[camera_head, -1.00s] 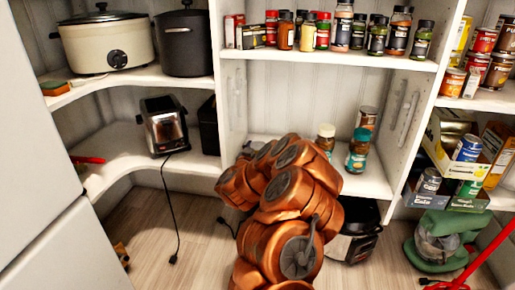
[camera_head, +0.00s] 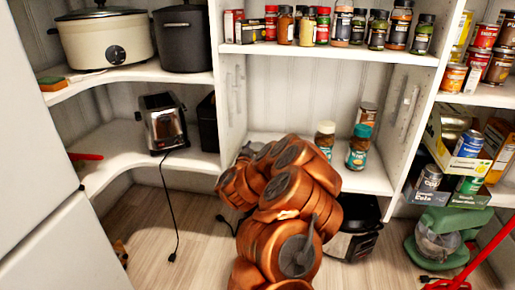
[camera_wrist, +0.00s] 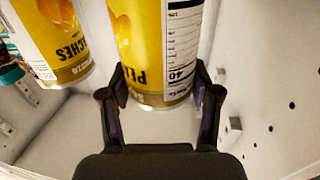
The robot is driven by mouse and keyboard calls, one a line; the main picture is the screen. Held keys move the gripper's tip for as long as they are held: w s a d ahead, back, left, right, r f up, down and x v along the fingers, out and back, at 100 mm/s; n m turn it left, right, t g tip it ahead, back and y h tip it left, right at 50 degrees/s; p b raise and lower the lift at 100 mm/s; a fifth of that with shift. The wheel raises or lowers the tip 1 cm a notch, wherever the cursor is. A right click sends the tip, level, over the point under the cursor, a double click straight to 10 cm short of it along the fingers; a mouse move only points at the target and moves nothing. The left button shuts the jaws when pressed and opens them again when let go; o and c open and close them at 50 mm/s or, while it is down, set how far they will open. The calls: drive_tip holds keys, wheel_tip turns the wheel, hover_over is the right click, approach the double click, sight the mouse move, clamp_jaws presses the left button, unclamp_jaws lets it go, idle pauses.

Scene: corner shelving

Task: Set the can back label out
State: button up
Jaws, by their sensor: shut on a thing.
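In the wrist view, my gripper (camera_wrist: 160,98) is shut on a yellow can (camera_wrist: 148,45), with a finger on each side of its end. The can shows part of a fruit picture, letters "PE" upside down in the picture, and a white printed panel on its right side. Its far end is cut off by the frame. A second yellow can (camera_wrist: 52,35), lettered "...CHES", is beside it on the left, apart from it. In the head view my copper-coloured arm hides my gripper and the held can.
A jar with a teal lid (camera_head: 358,147), another jar (camera_head: 325,138) and a can (camera_head: 367,115) stand on the middle shelf (camera_head: 370,182). Spice jars line the shelf above. Boxes and cans fill the right shelves. A white wall with holes (camera_wrist: 262,90) is close on the right in the wrist view.

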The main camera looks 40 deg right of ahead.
drive_tip(key=o, duration=1.5)
drive_tip(key=shift+f, duration=0.1)
drive_tip(key=shift+a, duration=0.15)
drive_tip(key=v, duration=1.1)
drive_tip(key=shift+s+a, duration=0.15)
drive_tip(key=shift+a, duration=0.1)
